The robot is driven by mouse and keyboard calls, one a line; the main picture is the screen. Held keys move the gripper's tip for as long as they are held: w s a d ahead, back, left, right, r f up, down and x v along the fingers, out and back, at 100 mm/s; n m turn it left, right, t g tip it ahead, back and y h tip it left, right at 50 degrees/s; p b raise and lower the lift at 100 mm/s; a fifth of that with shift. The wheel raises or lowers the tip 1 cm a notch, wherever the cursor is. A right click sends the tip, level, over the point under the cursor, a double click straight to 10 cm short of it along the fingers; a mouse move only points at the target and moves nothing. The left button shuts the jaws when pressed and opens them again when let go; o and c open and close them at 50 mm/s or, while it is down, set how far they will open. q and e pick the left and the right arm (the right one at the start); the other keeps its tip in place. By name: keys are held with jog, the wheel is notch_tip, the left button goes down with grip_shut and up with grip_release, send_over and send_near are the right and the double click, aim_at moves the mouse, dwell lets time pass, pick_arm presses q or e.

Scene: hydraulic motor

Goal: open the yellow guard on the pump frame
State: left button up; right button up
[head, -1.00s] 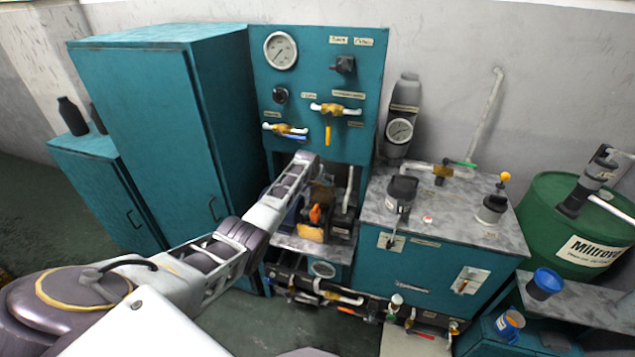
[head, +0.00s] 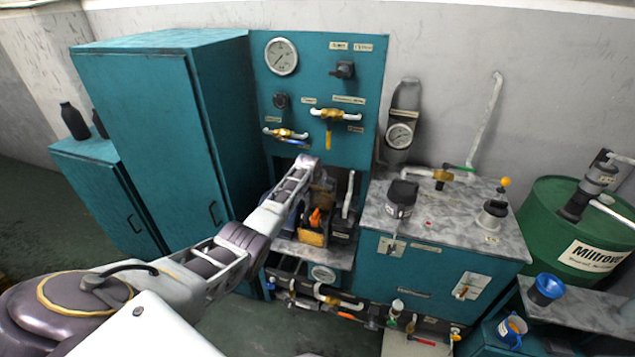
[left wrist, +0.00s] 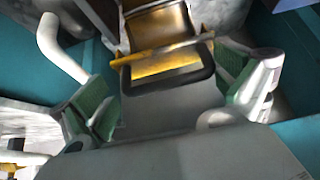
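The yellow guard (head: 312,238) is in the recess of the teal pump frame, low in the bay, with an orange part just above it. In the left wrist view a yellow-edged guard part (left wrist: 165,62) lies straight ahead, between my left gripper's fingers. My left gripper (left wrist: 172,92) is open, its green-padded fingers well apart on either side of the yellow part; I see no clear contact. In the head view my left arm reaches into the recess and its fingertips are hidden. My right gripper is not in view.
A tall teal cabinet (head: 140,120) is close on the left. The tank (head: 420,270) with fittings on its top is on the right. Pipes and valves run below the recess.

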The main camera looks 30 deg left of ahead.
pick_arm(q)
jog(key=shift+s+r, duration=0.1)
jog(key=v, duration=1.1)
jog(key=shift+r, duration=0.25)
dwell(0.6)
jog(key=shift+d, duration=0.15)
dwell(0.4)
